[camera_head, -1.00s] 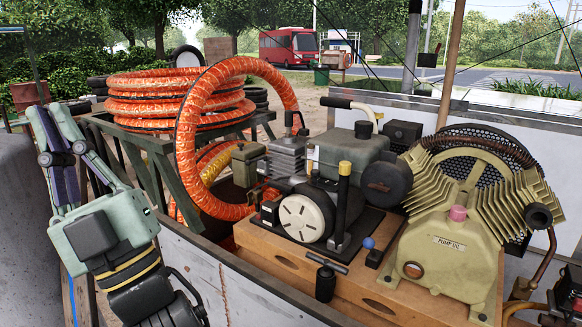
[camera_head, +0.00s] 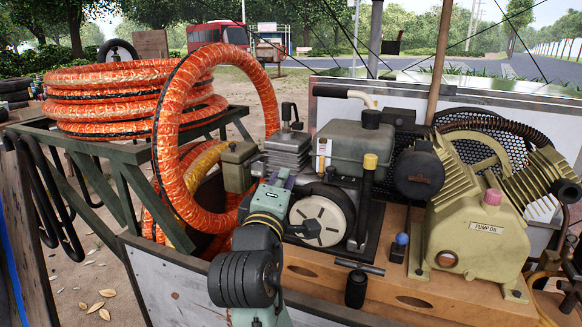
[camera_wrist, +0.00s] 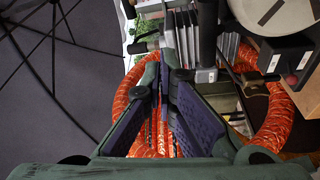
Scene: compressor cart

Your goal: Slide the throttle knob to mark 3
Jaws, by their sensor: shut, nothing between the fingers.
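A blue ball knob (camera_head: 402,239) stands on a small dark block on the wooden deck, between the engine and the pump. It may be the throttle knob, but I cannot tell for certain, and I can read no numbered marks. My gripper (camera_head: 280,178) is in front of the engine, left of the white-faced recoil cover (camera_head: 318,220) and well left of the blue knob. In the wrist view my gripper (camera_wrist: 167,78) is shut and empty, with the cylinder fins (camera_wrist: 190,38) and orange hose beyond it. The blue knob is not identifiable there.
A black T-handle (camera_head: 357,282) sticks out at the deck's front edge. A yellow-topped black post (camera_head: 367,195) stands beside the recoil cover. Orange hose (camera_head: 165,140) is coiled at left. The beige pump (camera_head: 475,240) fills the right. There is free air before the deck.

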